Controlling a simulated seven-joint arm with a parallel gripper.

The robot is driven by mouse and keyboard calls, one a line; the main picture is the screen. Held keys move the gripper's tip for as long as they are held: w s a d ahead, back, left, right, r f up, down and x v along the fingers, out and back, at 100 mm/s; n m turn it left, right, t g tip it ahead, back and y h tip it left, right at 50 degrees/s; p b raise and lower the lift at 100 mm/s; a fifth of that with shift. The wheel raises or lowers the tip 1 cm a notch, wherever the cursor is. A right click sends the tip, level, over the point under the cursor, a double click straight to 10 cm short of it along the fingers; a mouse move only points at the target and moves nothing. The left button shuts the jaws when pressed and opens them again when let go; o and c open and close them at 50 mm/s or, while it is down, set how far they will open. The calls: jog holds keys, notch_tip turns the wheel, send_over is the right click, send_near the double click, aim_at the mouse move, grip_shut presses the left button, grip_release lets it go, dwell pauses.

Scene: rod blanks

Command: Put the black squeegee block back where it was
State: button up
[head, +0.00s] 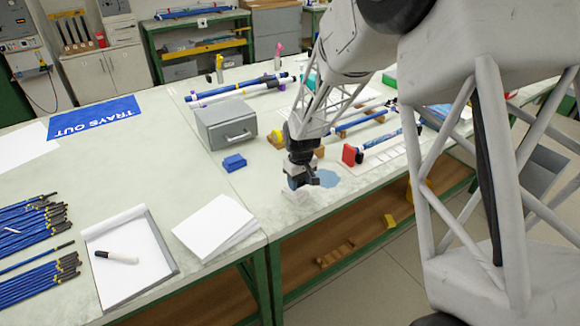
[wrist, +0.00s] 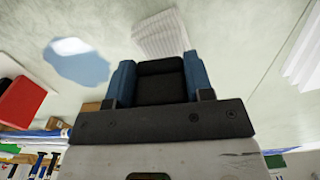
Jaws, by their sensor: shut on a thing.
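The black squeegee block (wrist: 160,82) sits between the two blue-padded fingers of my gripper (head: 303,181) in the wrist view. The gripper is shut on it. In the head view the gripper hangs low over the front part of the right bench, and the block is hard to make out among the dark jaw parts. A light-blue puddle-like patch (head: 328,178) lies just right of the gripper, and it also shows in the wrist view (wrist: 80,65). A pale ribbed patch (wrist: 160,36) lies beyond the block in the wrist view. Any gap between block and bench cannot be judged.
A grey box (head: 226,124) and a blue block (head: 234,162) stand left of the gripper. A red block (head: 349,154) and blue rods on supports lie behind and right. White paper (head: 216,227), a clipboard with a marker (head: 116,257) and blue rods are at left.

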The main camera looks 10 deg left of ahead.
jog(key=w+a, duration=0.2)
jog(key=w, duration=0.2)
jog(key=w+a+f, duration=0.1)
jog(key=w+a, duration=0.1)
jog(key=w, duration=0.3)
jog(key=w+a, duration=0.2)
jog(key=w, duration=0.2)
jog(key=shift+w+f, duration=0.2)
jog(key=shift+f, duration=1.75)
jog(key=shift+f, duration=0.1)
jog(key=o, duration=1)
jog(key=shift+o, duration=0.2)
notch_tip(320, 180, up, 12)
